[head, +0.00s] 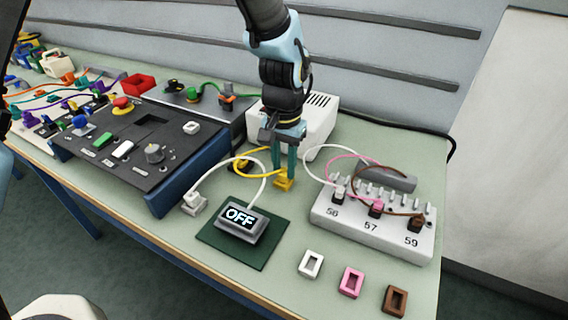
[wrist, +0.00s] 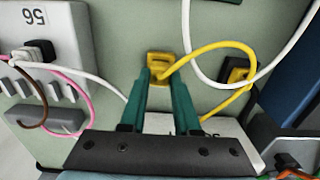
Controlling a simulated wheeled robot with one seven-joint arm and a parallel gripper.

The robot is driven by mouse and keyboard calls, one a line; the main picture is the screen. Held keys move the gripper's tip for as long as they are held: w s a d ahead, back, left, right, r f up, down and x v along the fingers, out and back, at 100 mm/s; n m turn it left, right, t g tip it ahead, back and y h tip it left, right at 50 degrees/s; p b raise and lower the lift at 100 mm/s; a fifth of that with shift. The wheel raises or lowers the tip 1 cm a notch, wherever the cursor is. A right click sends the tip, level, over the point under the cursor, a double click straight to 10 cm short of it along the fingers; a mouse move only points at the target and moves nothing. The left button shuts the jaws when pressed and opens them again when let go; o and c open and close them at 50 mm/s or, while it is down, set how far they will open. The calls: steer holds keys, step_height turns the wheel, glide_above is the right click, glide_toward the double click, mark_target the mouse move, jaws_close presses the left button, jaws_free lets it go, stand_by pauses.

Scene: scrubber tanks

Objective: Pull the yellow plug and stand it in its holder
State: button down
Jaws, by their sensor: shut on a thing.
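My gripper (head: 284,172) points down at the table behind the OFF display, its teal fingers shut on the yellow plug (wrist: 160,72). The yellow plug also shows low between the fingertips in the head view (head: 285,182). A yellow cable (wrist: 205,48) leaves it and loops to the right in the wrist view. The fingers hide much of the plug, and I cannot tell plug from holder there or whether it is seated. A second yellow piece (wrist: 238,73) with a dark part lies beside the cable loop.
A numbered terminal block (head: 373,232) with white, pink and brown plugs stands right of my gripper. Hollow white (head: 311,264), pink (head: 351,282) and brown (head: 395,300) holders lie in front. An OFF display (head: 241,224) sits on a green mat. A white box (head: 318,125) stands behind.

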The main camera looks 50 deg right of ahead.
steer(key=shift+c, duration=0.4)
jaws_free()
stand_by(0.4)
steer(key=shift+r, duration=0.1)
step_height(320, 180, up, 8)
steer(key=p, duration=0.6)
steer(key=shift+r, duration=0.2)
steer(key=shift+o, duration=0.4)
